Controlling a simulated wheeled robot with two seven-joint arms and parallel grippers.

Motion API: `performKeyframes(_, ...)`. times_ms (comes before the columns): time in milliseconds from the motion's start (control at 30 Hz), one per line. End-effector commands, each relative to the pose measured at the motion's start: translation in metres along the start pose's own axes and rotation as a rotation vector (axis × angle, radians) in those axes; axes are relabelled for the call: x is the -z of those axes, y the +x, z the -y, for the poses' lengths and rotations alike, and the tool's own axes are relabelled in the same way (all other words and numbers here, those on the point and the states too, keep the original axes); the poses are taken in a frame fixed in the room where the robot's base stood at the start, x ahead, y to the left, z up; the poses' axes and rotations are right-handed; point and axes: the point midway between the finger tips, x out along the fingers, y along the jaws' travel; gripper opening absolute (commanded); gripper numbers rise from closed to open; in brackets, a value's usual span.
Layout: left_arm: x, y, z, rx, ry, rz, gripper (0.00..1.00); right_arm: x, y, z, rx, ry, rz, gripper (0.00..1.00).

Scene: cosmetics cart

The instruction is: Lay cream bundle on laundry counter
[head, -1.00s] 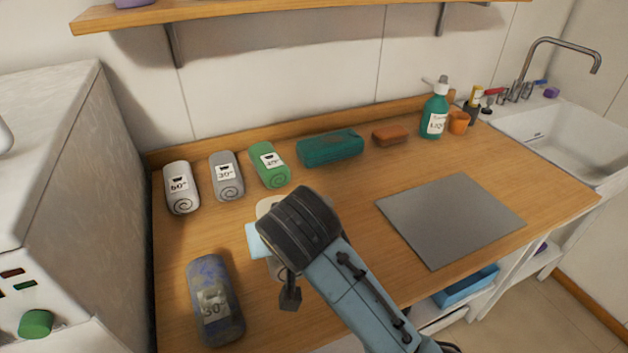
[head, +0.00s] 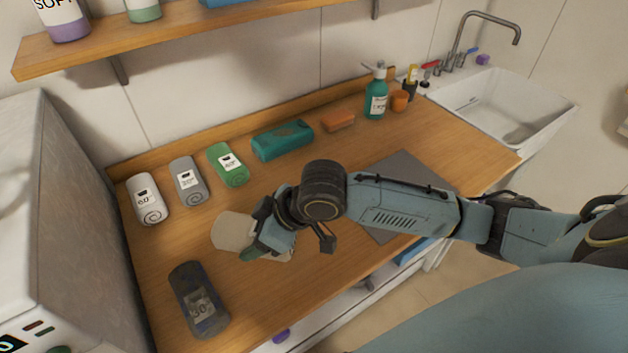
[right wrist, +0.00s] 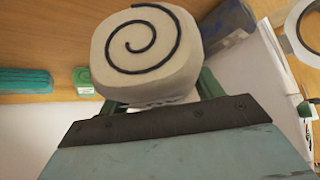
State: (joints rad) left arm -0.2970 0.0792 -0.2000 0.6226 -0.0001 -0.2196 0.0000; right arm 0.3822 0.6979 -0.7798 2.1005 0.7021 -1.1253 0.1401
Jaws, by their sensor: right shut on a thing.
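The cream bundle (head: 233,231) is in my right gripper (head: 262,238), over the left half of the wooden laundry counter (head: 265,305). Part of the bundle is hidden behind the gripper. In the right wrist view the bundle (right wrist: 145,50) shows a dark spiral on its rounded end, and the green fingers are shut around its lower part. I cannot tell whether the bundle touches the counter. My left gripper is not in view.
A dark blue roll (head: 198,298) lies at the front left. Behind are a teal bundle (head: 282,141), orange block (head: 338,121) and pump bottle (head: 376,95). A grey mat (head: 400,170) lies right.

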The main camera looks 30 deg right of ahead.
Motion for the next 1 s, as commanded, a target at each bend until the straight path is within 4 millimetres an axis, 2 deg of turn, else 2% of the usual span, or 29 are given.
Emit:
performKeyframes(100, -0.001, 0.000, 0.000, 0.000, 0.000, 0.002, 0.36, -0.003, 0.003, 0.000, 0.004, -0.001, -0.001, 0.38)
performKeyframes(400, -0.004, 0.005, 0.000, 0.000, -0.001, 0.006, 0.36, -0.035, 0.043, 0.000, 0.002, 0.000, 0.000, 0.38)
performKeyframes(567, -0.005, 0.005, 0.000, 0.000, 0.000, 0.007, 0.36, -0.042, 0.052, 0.000, 0.002, 0.000, -0.002, 0.38)
performKeyframes(800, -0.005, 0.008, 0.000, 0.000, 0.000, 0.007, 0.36, -0.062, 0.076, -0.001, 0.001, 0.000, -0.001, 0.38)
performKeyframes(1000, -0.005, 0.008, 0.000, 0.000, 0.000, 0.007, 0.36, -0.063, 0.078, -0.001, 0.001, -0.002, -0.003, 0.38)
